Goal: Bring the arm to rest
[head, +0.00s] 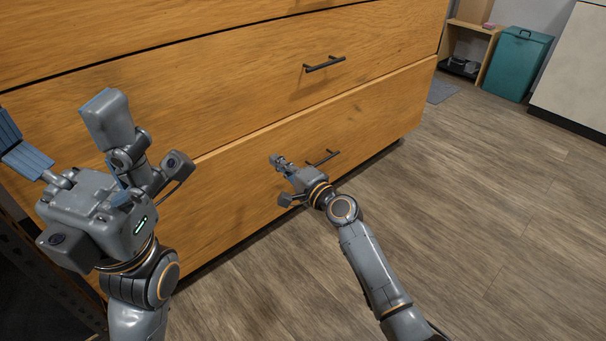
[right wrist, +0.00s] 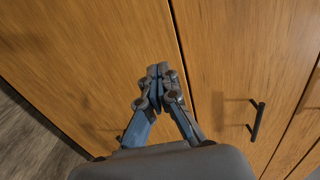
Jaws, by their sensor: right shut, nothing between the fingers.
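My right gripper (head: 278,161) is in front of the lowest drawer front of a wooden drawer unit, just left of that drawer's dark handle (head: 324,158). Its fingers are shut, with nothing between them. In the right wrist view the fingertips (right wrist: 158,70) meet in front of the wood, left of a seam between two fronts. Whether they touch the wood I cannot tell. My left gripper (head: 55,125) is raised at the left of the head view, its fingers spread wide and empty, nearer to me than the drawers.
The wooden drawer unit (head: 230,75) fills the left and middle. A higher dark handle (head: 324,64) sticks out from it; a handle also shows in the right wrist view (right wrist: 257,120). Wooden floor (head: 480,200) is clear at right. A teal bin (head: 515,64) stands far back.

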